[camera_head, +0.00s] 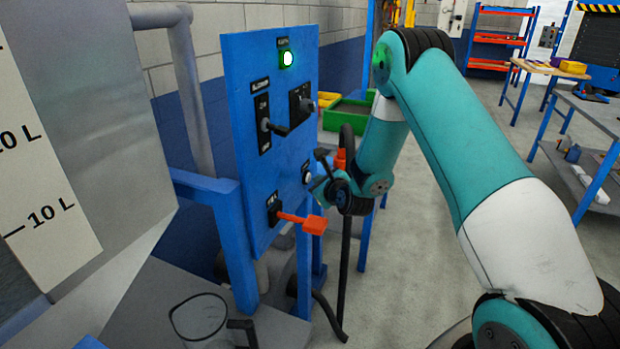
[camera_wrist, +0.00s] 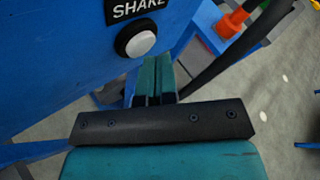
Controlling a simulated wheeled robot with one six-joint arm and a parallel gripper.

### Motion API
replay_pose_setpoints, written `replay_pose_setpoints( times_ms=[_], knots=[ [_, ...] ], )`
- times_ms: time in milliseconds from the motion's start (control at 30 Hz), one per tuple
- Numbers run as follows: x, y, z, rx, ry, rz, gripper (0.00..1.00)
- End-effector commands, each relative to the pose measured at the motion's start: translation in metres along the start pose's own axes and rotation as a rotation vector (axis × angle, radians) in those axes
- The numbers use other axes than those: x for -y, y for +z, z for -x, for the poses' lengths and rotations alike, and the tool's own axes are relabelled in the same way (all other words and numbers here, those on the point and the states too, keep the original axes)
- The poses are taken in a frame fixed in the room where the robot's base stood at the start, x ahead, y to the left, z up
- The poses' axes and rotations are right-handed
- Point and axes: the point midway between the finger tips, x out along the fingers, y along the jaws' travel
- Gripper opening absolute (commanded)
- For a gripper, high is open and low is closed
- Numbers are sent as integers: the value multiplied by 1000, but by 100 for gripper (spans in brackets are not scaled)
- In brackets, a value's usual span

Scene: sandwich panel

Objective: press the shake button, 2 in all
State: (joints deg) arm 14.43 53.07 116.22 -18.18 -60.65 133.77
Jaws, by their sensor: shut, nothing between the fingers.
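The shake button (camera_wrist: 138,41) is a white round cap in a black ring, below a black label reading SHAKE (camera_wrist: 137,8) in the wrist view. In the head view the button (camera_head: 307,174) shows pale at the right edge of the blue panel (camera_head: 240,150). My gripper (camera_wrist: 153,62) is shut and empty, its teal fingertips just below and right of the button in the wrist view. I cannot tell whether the fingertips touch the panel. In the head view my wrist is right beside the button and the fingertips are hard to make out.
A dark hose (camera_head: 345,260) hangs behind my wrist.

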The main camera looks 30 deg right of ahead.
Motion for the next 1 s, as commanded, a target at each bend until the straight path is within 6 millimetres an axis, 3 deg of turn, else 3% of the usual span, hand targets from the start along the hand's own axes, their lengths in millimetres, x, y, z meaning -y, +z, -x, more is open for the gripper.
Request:
replay_pose_setpoints(
  times_ms=[1000],
  knots=[
    [-4,4,-6,1,0,1,0]
  ],
)
